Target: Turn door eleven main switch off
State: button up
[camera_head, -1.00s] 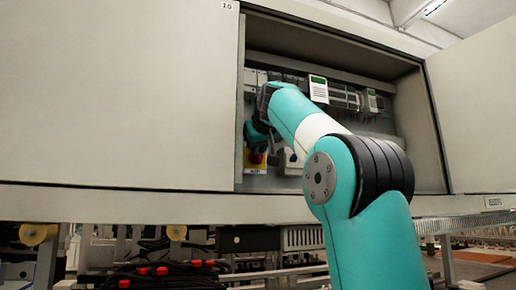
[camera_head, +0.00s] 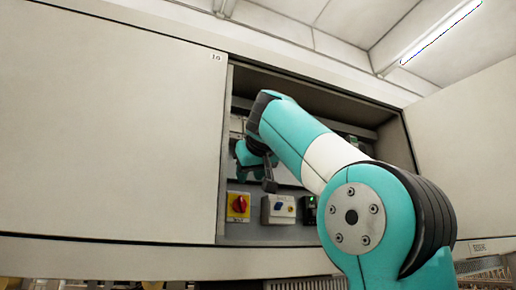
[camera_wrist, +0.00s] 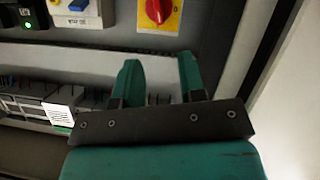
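The main switch is a red rotary knob (camera_head: 238,204) on a yellow plate, low at the left inside the open cabinet. It also shows at the top edge of the wrist view (camera_wrist: 158,10), where its plate is partly cut off. The knob's exact angle is hard to tell. My gripper (camera_head: 268,184) is inside the cabinet, above and slightly right of the knob, apart from it. In the wrist view my gripper (camera_wrist: 160,72) has its two teal fingers spread with nothing between them. The knob lies beyond the fingertips.
A closed panel marked 10 (camera_head: 120,130) borders the opening on the left; an open door (camera_head: 465,145) stands at the right. A grey box with a blue switch (camera_head: 279,209) and a unit with a green light (camera_head: 309,209) sit right of the knob. Rail-mounted devices (camera_wrist: 60,112) are above it.

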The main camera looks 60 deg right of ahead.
jog(key=p+v, duration=0.4)
jog(key=v, duration=0.3)
jog(key=shift+s+a+r, duration=0.15)
jog(key=shift+s+a, duration=0.05)
jog(key=shift+s, duration=0.05)
